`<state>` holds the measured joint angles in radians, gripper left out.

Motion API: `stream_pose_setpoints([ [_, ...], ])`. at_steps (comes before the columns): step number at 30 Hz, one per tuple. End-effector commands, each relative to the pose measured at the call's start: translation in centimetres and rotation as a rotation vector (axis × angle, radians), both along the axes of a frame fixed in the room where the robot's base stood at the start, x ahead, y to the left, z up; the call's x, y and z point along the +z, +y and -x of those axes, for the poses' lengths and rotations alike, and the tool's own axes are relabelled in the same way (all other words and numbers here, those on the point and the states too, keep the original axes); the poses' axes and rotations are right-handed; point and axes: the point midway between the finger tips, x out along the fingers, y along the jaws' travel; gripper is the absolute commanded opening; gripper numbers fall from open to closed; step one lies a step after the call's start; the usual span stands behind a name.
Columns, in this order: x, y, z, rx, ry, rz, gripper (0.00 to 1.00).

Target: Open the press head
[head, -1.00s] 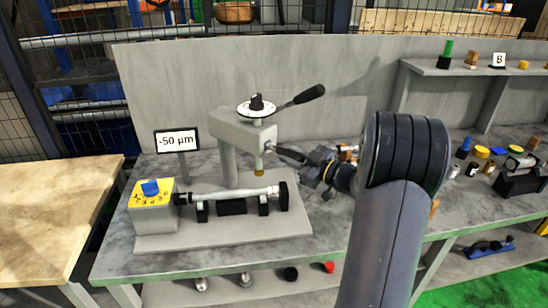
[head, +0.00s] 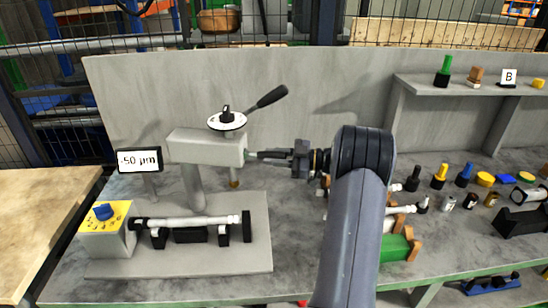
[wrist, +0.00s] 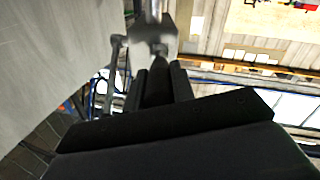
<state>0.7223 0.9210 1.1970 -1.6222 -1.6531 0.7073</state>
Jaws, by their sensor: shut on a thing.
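The press head (head: 205,148) is a grey block on a grey column (head: 195,190), with a round white dial and a black lever (head: 268,98) on top. A brass tip (head: 235,183) hangs under its right end, apart from the shaft (head: 190,222) below. My gripper (head: 258,154) is at the right end of the press head, shut on a small part there that the fingers mostly hide.
A yellow-topped box with a blue knob (head: 103,212) and a "-50 µm" sign (head: 139,160) stand at left. Several coloured pins and parts lie on the bench at right, near my arm. A grey back panel (head: 320,90) stands behind the press.

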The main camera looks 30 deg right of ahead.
Motion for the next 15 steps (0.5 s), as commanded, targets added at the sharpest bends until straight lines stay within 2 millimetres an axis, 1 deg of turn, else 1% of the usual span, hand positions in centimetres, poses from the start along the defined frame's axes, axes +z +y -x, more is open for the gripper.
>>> stream_pose_setpoints([
  [11,0.13,0.07,-0.11,0.002,-0.004,-0.002,0.0],
  [12,0.14,0.07,-0.13,0.002,-0.004,-0.002,0.25],
  [15,0.12,0.08,-0.11,0.002,-0.004,-0.002,0.33],
])
